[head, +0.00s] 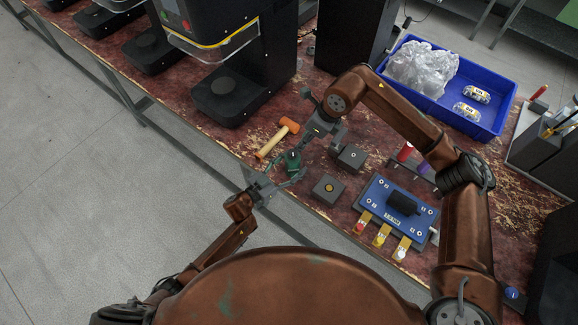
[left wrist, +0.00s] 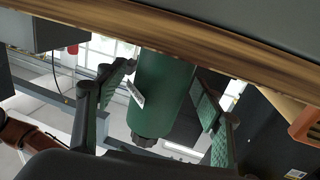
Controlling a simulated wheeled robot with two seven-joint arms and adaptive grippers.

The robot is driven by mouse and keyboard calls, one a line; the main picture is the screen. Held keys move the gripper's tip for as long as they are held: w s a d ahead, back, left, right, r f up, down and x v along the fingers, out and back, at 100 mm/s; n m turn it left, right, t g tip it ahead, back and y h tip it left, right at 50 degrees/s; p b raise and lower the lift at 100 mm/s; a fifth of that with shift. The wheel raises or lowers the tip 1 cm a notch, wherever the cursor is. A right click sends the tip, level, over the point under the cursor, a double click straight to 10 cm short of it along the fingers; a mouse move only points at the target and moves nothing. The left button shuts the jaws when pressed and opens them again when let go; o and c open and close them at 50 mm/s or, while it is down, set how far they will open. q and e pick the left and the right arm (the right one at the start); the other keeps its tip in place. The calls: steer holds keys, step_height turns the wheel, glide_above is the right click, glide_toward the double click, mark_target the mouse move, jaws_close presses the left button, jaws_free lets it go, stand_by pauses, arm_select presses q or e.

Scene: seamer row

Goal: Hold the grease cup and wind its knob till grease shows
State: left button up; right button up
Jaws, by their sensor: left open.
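The green grease cup (head: 293,160) is by the table's front edge. In the left wrist view it is a green cylinder (left wrist: 163,92) with a small pale label and a dark ridged knob (left wrist: 145,141) at its lower end. My left gripper (head: 284,171) is open, with its green-padded fingers on either side of the cup. A gap shows on the left side; contact on the right is unclear. My right gripper (head: 319,128) is just beyond the cup, beside the hammer; its jaws are too small to read. No grease can be made out.
An orange mallet (head: 279,137) lies left of the cup. A grey block with a brass disc (head: 329,188), another grey block (head: 351,157) and a blue fixture plate (head: 396,207) are to the right. A blue bin (head: 497,115) stands behind, black machines (head: 240,85) at left.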

arm_select(q)
steer(key=c, duration=1.3)
steer(key=shift+c, duration=0.2)
